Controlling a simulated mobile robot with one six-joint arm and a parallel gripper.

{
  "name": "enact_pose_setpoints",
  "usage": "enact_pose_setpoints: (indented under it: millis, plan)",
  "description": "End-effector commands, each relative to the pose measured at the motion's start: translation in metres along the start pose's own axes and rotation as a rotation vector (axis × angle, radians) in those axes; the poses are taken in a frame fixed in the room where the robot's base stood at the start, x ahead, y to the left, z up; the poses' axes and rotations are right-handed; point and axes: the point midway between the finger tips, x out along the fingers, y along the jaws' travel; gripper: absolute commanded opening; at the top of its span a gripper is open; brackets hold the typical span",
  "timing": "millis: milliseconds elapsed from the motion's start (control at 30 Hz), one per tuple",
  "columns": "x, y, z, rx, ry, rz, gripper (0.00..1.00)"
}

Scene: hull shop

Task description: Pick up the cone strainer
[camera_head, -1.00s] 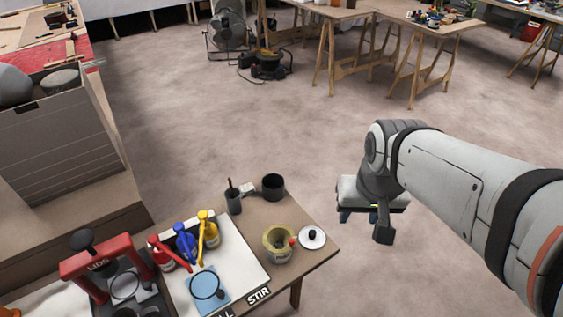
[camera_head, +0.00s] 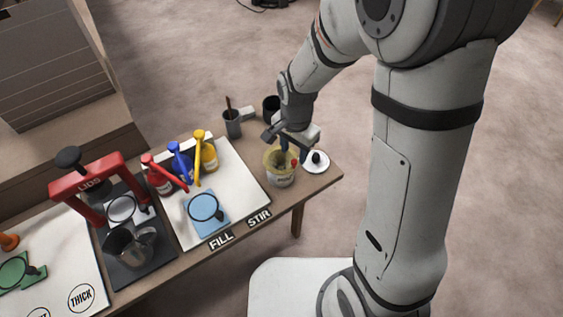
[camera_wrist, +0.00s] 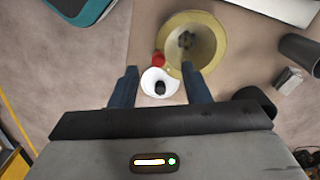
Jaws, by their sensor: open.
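The cone strainer looks to be the yellow funnel-shaped thing (camera_head: 272,160) near the table's right end, with a red knob (camera_head: 294,163) at its rim. It seems to sit in a labelled can (camera_head: 281,180). In the wrist view the strainer (camera_wrist: 205,38) opens upward with dark spokes at its bottom, and the red knob (camera_wrist: 158,59) is on its left side. My gripper (camera_head: 294,153) points down above the strainer's right side. In the wrist view its fingers (camera_wrist: 160,84) are apart and empty, with the red knob just beyond the gap. I cannot tell its height.
A white dish with a black knob (camera_head: 318,166) lies right of the strainer. A dark cup (camera_head: 270,106) and a grey cup with a stick (camera_head: 232,128) stand behind. Red, blue and yellow pump bottles (camera_head: 205,160) and a red press (camera_head: 92,182) are left.

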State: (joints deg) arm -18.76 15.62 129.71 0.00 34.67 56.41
Motion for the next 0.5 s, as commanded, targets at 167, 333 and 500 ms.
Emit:
enact_pose_setpoints:
  millis: [167, 333, 500]
  plan:
    - [0.028, 0.002, 0.000, 0.000, -0.003, 0.004, 0.43]
    - [0.048, 0.002, 0.000, 0.000, -0.001, 0.001, 0.43]
    - [0.052, 0.002, -0.001, 0.000, 0.000, 0.000, 0.43]
